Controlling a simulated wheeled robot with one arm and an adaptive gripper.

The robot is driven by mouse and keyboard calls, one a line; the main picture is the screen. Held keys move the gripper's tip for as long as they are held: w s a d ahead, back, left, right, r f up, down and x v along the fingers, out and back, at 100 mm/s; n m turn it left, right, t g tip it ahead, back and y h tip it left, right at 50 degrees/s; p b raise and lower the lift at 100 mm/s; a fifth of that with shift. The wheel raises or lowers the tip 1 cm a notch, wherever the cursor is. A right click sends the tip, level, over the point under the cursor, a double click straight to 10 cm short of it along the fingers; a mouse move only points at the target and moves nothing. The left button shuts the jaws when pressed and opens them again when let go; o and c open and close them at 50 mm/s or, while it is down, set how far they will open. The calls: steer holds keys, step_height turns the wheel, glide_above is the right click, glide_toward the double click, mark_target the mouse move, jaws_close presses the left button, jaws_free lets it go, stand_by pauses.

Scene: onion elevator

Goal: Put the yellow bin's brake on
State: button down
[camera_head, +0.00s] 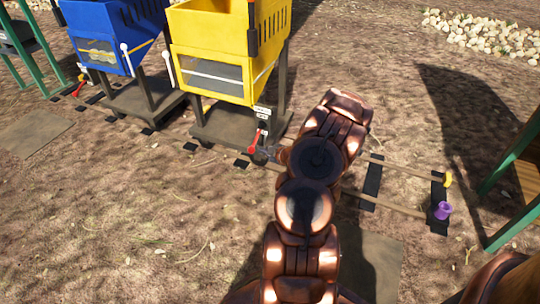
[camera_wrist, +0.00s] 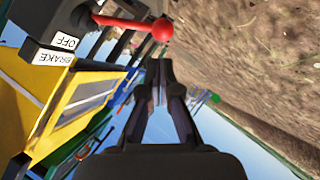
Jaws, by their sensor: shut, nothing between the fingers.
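The yellow bin (camera_head: 209,32) stands on a dark wheeled cart on rails, in the upper middle of the head view. Its red brake lever (camera_head: 254,141) hangs downward at the cart's near right corner, below small white labels (camera_head: 262,111). In the wrist view, the lever ends in a red ball knob (camera_wrist: 163,30), and the labels read OFF (camera_wrist: 67,41) and BRAKE (camera_wrist: 53,58). My gripper (camera_wrist: 159,66) is shut and empty, its tips beside the knob with a gap visible in the picture. In the head view, my gripper (camera_head: 267,155) is small and dark, just right of the lever's lower end.
A blue bin (camera_head: 95,30) with its own red lever (camera_head: 78,88) stands to the left on the same track. The rails (camera_head: 395,207) run right to a purple object (camera_head: 443,210) and a yellow one (camera_head: 448,179). A green frame (camera_head: 510,190) stands at the right edge. Open ground lies in front.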

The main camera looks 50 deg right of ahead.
mark_target(253, 151)
steer(key=b+x, duration=0.1)
steer(key=x, duration=0.4)
steer(key=shift+a+f+b, duration=0.1)
steer(key=shift+f+b, duration=0.1)
steer(key=shift+b, duration=0.1)
steer(key=shift+w, duration=0.25)
steer(key=shift+f+p, duration=0.1)
steer(key=shift+p, duration=0.45)
steer(key=shift+f+p, duration=0.15)
steer(key=shift+p, duration=0.2)
steer(key=shift+w+d+f+p, duration=0.1)
steer(key=shift+d+f+p, duration=0.15)
steer(key=shift+f+p, duration=0.55)
steer(key=shift+r, duration=0.2)
steer(key=shift+r+p, duration=0.65)
steer(key=shift+r, duration=0.05)
